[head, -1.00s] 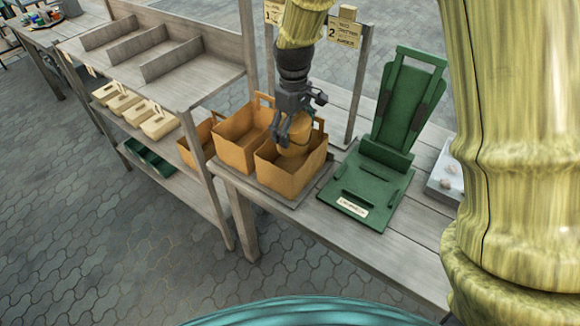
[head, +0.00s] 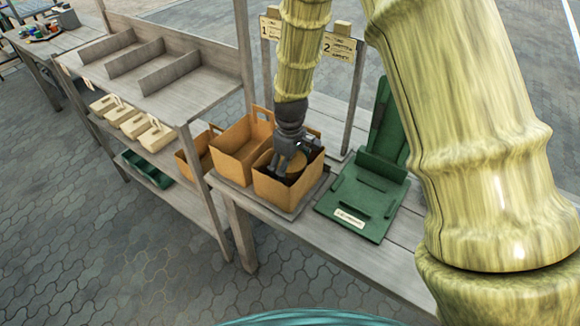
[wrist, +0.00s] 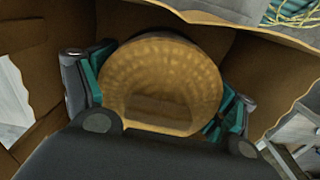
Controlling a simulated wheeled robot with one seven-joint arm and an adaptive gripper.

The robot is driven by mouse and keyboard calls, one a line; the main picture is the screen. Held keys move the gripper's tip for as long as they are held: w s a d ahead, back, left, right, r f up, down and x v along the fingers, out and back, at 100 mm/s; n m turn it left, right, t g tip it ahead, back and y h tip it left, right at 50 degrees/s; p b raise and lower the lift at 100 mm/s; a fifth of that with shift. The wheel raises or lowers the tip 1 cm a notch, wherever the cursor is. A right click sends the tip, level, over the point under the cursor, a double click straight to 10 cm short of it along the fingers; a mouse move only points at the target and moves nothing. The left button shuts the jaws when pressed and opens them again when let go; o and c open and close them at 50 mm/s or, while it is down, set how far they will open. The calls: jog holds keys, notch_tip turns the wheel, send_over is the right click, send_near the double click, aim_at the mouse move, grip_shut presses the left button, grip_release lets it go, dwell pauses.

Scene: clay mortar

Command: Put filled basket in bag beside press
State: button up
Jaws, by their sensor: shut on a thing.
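My gripper (head: 284,172) is shut on a round tan woven basket (wrist: 160,80). In the wrist view the fingers, with teal pads, sit at both sides of the basket. The basket also shows in the head view (head: 294,164), down inside the right-hand tan bag (head: 285,192), with the bag's brown walls around it in the wrist view. The bag stands on the bench just left of the green press (head: 365,195). I cannot tell whether the basket touches the bag's floor. What the basket holds is not clear.
A second tan bag (head: 236,150) stands directly left of the first, and a smaller one (head: 196,152) sits further left. Two number signs (head: 340,46) stand behind the bags. A shelf unit (head: 150,72) with several pale baskets is at the left.

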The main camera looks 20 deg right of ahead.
jog(key=shift+f, duration=0.2)
jog(key=shift+f, duration=0.1)
jog(key=o, duration=1.1)
notch_tip(320, 180, up, 12)
jog(key=shift+r+b, duration=0.1)
jog(key=shift+b, duration=0.85)
